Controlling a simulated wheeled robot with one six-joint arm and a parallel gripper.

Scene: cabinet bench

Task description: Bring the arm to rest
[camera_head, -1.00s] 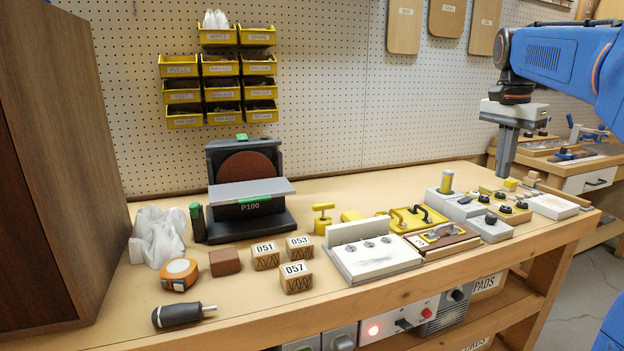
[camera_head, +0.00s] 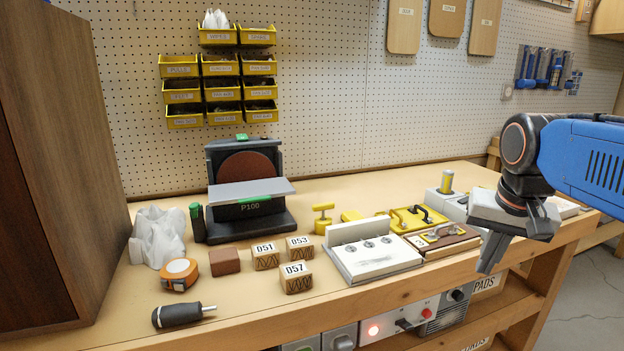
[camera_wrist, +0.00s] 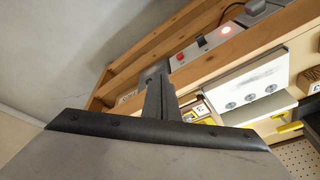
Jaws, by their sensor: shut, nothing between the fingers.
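My gripper (camera_head: 492,256) is at the right of the head view, in front of the bench's front edge and pointing down and slightly left. Its fingers are together and hold nothing. In the wrist view my gripper (camera_wrist: 155,80) shows as one dark closed shape, with the bench's front rail and shelf behind it. My blue arm reaches in from the right edge. The gripper's body covers part of the bench's right end in the head view, including most of the switch boxes there.
The workbench (camera_head: 240,305) carries a disc sander (camera_head: 247,190), numbered wooden blocks (camera_head: 295,277), a white fixture (camera_head: 375,262), a yellow tray (camera_head: 412,218) and a screwdriver (camera_head: 183,314). A control box (camera_head: 400,318) with a red light sits below. Floor (camera_head: 585,280) is clear at right.

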